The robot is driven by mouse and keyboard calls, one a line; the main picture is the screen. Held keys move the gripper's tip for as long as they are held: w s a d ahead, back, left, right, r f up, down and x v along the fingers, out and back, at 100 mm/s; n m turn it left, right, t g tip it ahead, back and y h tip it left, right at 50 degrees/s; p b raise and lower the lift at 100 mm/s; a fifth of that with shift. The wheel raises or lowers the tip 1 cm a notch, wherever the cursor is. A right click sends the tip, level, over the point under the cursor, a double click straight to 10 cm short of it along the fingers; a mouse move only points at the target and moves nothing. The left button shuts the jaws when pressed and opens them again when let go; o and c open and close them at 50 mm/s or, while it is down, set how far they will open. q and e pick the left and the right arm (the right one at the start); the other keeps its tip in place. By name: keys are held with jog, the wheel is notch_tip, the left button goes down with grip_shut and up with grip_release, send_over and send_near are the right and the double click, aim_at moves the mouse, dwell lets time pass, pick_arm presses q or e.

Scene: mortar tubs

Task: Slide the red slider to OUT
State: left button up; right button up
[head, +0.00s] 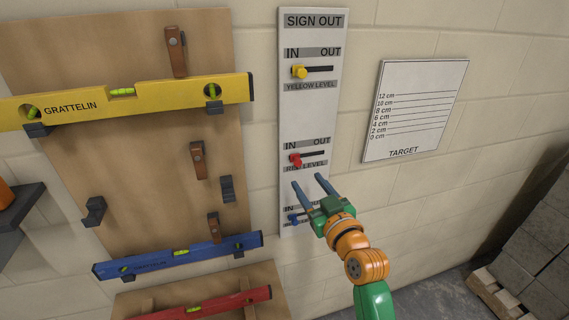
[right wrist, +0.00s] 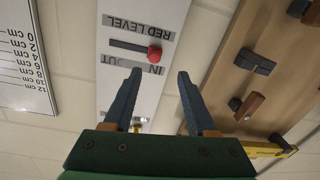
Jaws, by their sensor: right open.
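The red slider (head: 295,159) sits at the IN end of its dark slot on the white SIGN OUT board (head: 313,105). In the right wrist view the red slider (right wrist: 154,54) shows as a round red knob beside the IN label, with the slot running toward OUT. My right gripper (head: 307,180) is open and empty, in front of the board just below the red slider's row. In the right wrist view its two blue-grey fingers (right wrist: 158,75) point toward the board, apart, with the knob beyond them. My left gripper is not in view.
The yellow slider (head: 299,71) and blue slider (head: 293,219) also sit at their IN ends. A TARGET chart (head: 416,110) hangs right of the board. A wooden panel (head: 150,170) with a yellow level (head: 140,100) and blue level (head: 178,256) stands left. A red level (head: 205,305) is lower.

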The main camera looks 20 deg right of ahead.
aim_at(299, 163)
jog(key=w, duration=0.4)
jog(key=w+p, duration=0.1)
jog(key=w, duration=0.1)
jog(key=shift+w+d+r, duration=0.1)
jog(key=shift+w+d, duration=0.2)
jog(key=shift+w+a, duration=0.2)
jog(key=shift+w, duration=0.1)
jog(key=shift+s, duration=0.1)
jog(key=shift+d, duration=0.1)
grip_shut()
dwell(0.6)
